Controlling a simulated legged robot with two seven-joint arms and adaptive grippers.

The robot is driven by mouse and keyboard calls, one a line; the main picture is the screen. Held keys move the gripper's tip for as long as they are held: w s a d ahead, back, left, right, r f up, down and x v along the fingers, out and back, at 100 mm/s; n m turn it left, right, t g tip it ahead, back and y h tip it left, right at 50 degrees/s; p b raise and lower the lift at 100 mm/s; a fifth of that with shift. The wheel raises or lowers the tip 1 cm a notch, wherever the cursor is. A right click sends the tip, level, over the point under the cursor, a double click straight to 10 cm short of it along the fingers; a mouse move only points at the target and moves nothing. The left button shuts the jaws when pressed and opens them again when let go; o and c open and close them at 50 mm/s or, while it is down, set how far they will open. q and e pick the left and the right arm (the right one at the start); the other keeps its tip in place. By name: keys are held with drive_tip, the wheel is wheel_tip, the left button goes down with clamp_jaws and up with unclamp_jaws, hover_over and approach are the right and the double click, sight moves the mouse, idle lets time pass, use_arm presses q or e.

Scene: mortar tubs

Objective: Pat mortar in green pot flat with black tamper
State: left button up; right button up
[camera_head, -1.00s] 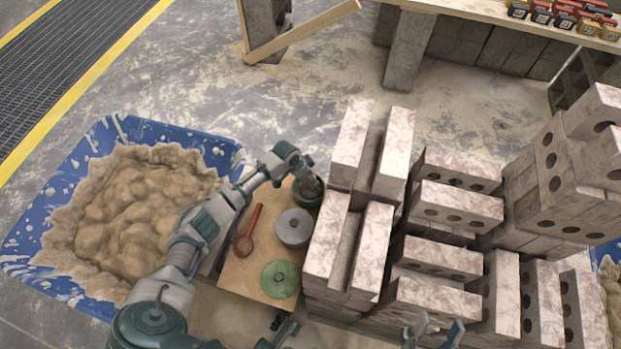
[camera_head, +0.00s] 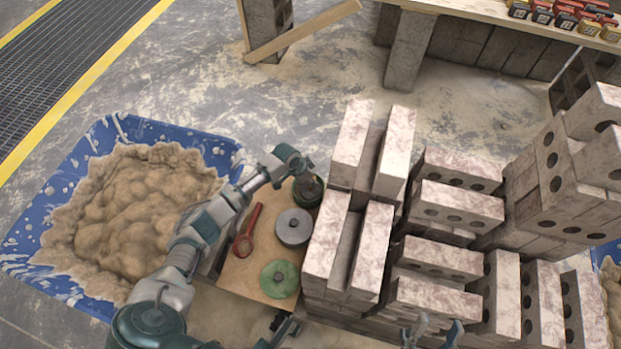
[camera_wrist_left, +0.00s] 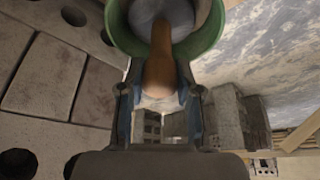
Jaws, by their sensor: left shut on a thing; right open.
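The green pot (camera_wrist_left: 203,40) fills the top of the left wrist view, with grey mortar (camera_wrist_left: 205,12) inside. In the head view the pot (camera_head: 311,196) stands at the board's far right corner, partly hidden by my left gripper. My left gripper (camera_wrist_left: 160,95) is shut on a brown handle (camera_wrist_left: 160,72) that reaches into the pot. In the head view my left gripper (camera_head: 306,176) is right over the pot. My right gripper (camera_head: 432,330) is open at the bottom edge, beside the bricks.
A wooden board (camera_head: 238,270) carries a red tool (camera_head: 246,232), a grey round piece (camera_head: 294,227) and a green round piece (camera_head: 280,279). Stacked bricks (camera_head: 345,250) stand close on the right. A blue tub (camera_head: 222,152) of mortar lies left.

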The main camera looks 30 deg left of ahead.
use_arm(q)
drive_tip(key=shift+r+p, duration=0.35)
drive_tip(key=shift+r, duration=0.3)
drive_tip(key=shift+f, duration=0.1)
use_arm(e)
drive_tip(key=shift+s+a+r, duration=0.1)
drive_tip(key=shift+r, duration=0.6)
use_arm(q)
drive_tip(key=shift+w+a, duration=0.1)
drive_tip(key=shift+a, duration=0.1)
drive_tip(key=shift+w+a, duration=0.1)
drive_tip(key=shift+a, duration=0.25)
use_arm(e)
drive_tip(key=shift+f, duration=0.1)
use_arm(q)
drive_tip(key=shift+f+b, duration=0.55)
drive_tip(key=shift+f, duration=0.3)
use_arm(e)
drive_tip(key=shift+f, duration=0.55)
